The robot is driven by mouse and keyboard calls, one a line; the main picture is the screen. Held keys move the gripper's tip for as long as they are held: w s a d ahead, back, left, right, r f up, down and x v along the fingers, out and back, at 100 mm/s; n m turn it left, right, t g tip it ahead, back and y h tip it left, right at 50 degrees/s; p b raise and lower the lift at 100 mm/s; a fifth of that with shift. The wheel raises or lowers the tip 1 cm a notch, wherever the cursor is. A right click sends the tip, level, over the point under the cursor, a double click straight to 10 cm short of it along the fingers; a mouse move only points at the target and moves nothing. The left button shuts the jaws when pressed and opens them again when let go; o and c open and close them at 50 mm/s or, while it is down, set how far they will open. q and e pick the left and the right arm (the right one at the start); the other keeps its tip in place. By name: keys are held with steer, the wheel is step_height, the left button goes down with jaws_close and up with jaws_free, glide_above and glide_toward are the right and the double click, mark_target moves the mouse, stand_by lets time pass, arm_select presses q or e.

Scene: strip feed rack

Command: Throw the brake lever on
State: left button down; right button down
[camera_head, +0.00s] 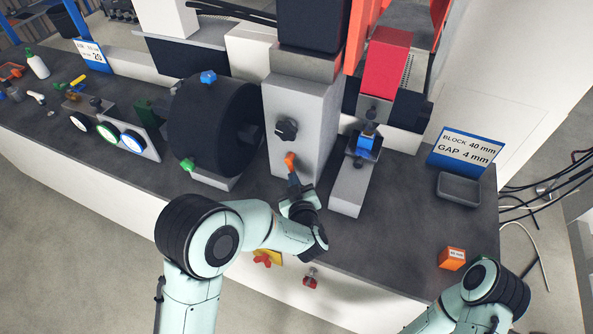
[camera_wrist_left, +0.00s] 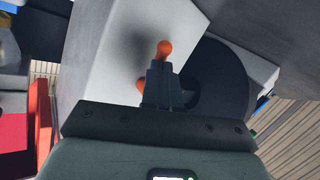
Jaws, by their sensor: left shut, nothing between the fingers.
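The brake lever, with an orange knob (camera_head: 289,160), is on the front face of the grey upright block (camera_head: 298,115), below a black star knob (camera_head: 287,130). My left gripper (camera_head: 293,182) is shut and empty, with its fingertips right at the lever. In the left wrist view the orange knob (camera_wrist_left: 163,50) shows just past the shut fingertips (camera_wrist_left: 161,66), and a second orange patch shows beside the fingers. The fingers hide most of the lever, so I cannot tell its position or whether they touch it. Only my right arm shows at lower right; its gripper is out of frame.
A black wheel (camera_head: 230,130) stands left of the block. A grey rail (camera_head: 350,187) with a blue piece (camera_head: 366,142) stands to the right. Beyond are a grey tray (camera_head: 459,188) and an orange block (camera_head: 452,258). A red knob (camera_head: 311,276) is on the bench front.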

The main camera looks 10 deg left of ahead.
arm_select(q)
steer(key=shift+a+f+m+b, duration=0.25)
steer(key=shift+m+b, duration=0.1)
steer(key=shift+m, duration=0.15)
steer(key=shift+w+a+b, duration=0.1)
steer(key=shift+a+b, duration=0.05)
steer(key=shift+b, duration=0.15)
arm_select(e)
steer(key=shift+s+f, duration=0.25)
steer(key=shift+f, duration=0.6)
arm_select(q)
steer(key=shift+a+f, duration=0.1)
